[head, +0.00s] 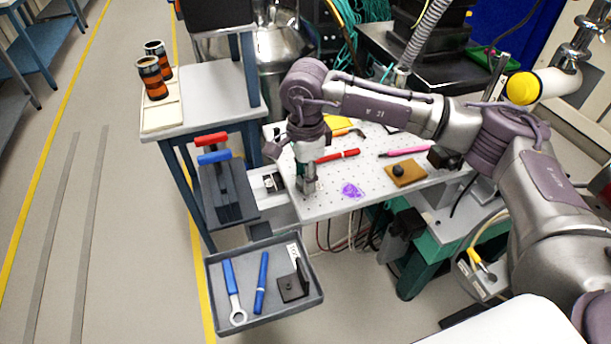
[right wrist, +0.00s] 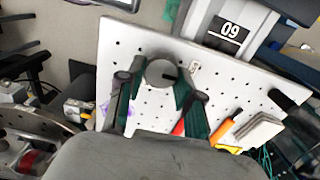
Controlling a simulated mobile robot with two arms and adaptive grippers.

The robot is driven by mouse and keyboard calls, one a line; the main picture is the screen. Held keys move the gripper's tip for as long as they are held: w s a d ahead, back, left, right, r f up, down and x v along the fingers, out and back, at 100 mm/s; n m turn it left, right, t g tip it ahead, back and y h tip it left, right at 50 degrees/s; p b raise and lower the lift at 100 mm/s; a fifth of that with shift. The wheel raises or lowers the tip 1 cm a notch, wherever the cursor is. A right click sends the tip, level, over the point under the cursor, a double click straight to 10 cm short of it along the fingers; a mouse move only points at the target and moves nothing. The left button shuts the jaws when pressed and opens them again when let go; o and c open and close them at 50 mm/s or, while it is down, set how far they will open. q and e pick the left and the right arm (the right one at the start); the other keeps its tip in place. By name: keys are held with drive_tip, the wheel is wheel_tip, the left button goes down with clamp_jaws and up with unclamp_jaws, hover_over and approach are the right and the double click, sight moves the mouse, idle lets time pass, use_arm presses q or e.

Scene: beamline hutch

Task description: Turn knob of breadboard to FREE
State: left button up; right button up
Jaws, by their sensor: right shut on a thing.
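The breadboard (head: 325,207) is a white plate with a grid of holes, set on the bench in the head view. It also fills the middle of the right wrist view (right wrist: 240,88). My right gripper (head: 308,188) points down at the plate's near left part. In the right wrist view my right gripper (right wrist: 160,88) is shut on a round grey knob (right wrist: 160,72), one finger at each side. A dark line on the knob's top points right, toward a small pale label (right wrist: 195,67) whose text I cannot read. My left gripper is not in view.
On the plate lie a red marker (head: 338,156), a pink marker (head: 405,151), a purple item (head: 351,190) and a brown block (head: 406,174) with a black top. A grey tray (head: 266,325) holding tools sits below, and a tool rack (head: 228,190) stands left.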

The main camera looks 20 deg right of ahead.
drive_tip(key=shift+r, duration=0.1)
drive_tip(key=o, duration=1.2)
drive_tip(key=shift+c, duration=0.2)
wheel_tip(320, 180, up, 12)
